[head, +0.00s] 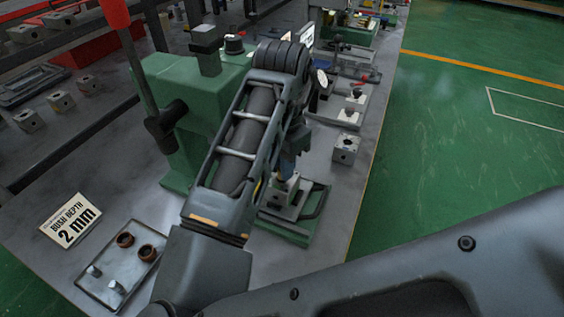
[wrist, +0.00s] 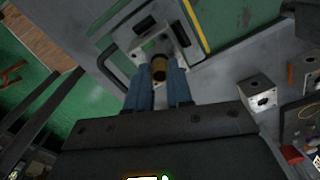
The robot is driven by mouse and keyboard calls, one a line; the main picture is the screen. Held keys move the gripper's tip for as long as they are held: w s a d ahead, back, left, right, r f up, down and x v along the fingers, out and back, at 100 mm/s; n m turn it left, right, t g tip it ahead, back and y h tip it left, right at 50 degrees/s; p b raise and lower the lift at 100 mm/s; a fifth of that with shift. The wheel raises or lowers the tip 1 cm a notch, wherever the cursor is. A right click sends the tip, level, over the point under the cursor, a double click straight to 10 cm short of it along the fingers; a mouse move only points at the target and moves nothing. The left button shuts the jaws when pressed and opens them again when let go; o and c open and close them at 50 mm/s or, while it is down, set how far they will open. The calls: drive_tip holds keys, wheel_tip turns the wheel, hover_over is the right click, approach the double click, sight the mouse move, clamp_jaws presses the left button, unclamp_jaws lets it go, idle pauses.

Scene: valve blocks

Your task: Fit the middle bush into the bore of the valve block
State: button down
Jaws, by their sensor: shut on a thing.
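The valve block (wrist: 146,45) is a pale metal block in the green fixture in the wrist view; in the head view it shows (head: 279,196) below my gripper. My gripper (wrist: 162,82) has two blue fingers shut on the brass-coloured bush (wrist: 159,69). The bush lies over the block's near part in the wrist view. I cannot tell whether its end is in the bore, which is hidden. In the head view my gripper (head: 287,170) is right above the block, and my arm hides much of it. Two brown bushes (head: 147,253) stand on the tray (head: 98,266).
A tall green press (head: 180,80) with a red-handled lever stands left of my arm. A sign (head: 70,221) reads "BUSH DEPTH 2 mm". Two small silver pieces (head: 115,287) are on the tray. A loose block (head: 346,148) stands to the right, near the table edge.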

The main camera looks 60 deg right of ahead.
drive_tip(key=shift+f+b, duration=0.3)
drive_tip(key=shift+f, duration=0.15)
idle(0.4)
drive_tip(key=c, duration=0.9)
unclamp_jaws()
drive_tip(key=shift+c, duration=0.2)
wheel_tip(320, 180, up, 8)
drive_tip(key=shift+f+p, duration=0.1)
drive_tip(key=shift+p, duration=0.25)
